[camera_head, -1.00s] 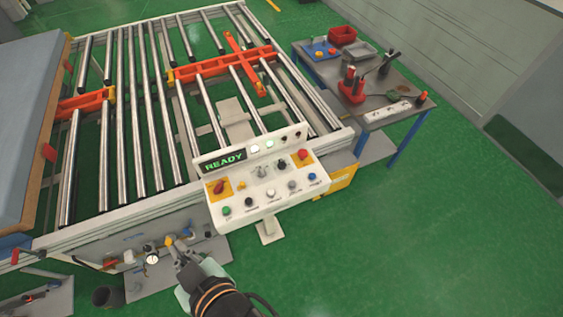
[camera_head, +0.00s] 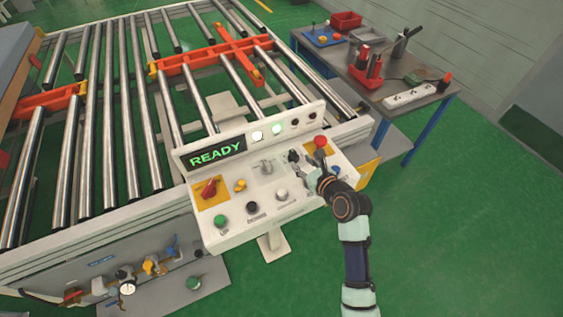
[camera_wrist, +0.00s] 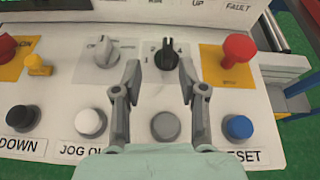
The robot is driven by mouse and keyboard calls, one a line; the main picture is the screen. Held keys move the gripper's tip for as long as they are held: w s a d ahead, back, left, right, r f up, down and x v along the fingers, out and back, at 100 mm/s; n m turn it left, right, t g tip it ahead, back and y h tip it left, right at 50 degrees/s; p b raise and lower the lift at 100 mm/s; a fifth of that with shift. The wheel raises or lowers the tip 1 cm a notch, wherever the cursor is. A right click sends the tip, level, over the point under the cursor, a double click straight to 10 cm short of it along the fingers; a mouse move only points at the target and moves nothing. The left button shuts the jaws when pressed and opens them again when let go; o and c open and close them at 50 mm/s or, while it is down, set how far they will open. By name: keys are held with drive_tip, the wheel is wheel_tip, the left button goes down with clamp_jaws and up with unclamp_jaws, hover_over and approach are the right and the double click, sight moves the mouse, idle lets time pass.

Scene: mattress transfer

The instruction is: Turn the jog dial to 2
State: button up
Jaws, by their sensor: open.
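The jog dial, a black knob (camera_wrist: 167,53), stands on the white control panel (camera_head: 235,233) with small numerals around it, of which 1, 2 and 4 seem legible. It points roughly up in the wrist view; its exact setting is hard to read. It also shows in the head view (camera_head: 293,156), left of the red button. My gripper (camera_wrist: 160,78) is open and empty. In the wrist view its fingertips appear on either side of the dial's lower part, with no clear contact. In the head view my gripper (camera_head: 309,173) is over the panel's right part.
A grey selector (camera_wrist: 102,50) is left of the dial, and a red mushroom button (camera_wrist: 238,47) is right. Below are white (camera_wrist: 90,121), grey (camera_wrist: 165,125) and blue (camera_wrist: 238,127) buttons. The display (camera_head: 215,153) reads READY. A tool table (camera_head: 405,115) stands behind right.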

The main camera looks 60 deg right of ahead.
sight(295, 153)
drive_tip(key=shift+s+d+f+m, duration=0.35)
drive_tip(key=shift+d+f+m, duration=0.05)
drive_tip(key=shift+d+m, duration=0.2)
drive_tip(key=b+x, duration=0.2)
drive_tip(key=x, duration=0.5)
drive_tip(key=shift+w+f, duration=0.1)
drive_tip(key=shift+w, duration=0.15)
drive_tip(key=shift+c, duration=0.4)
clamp_jaws()
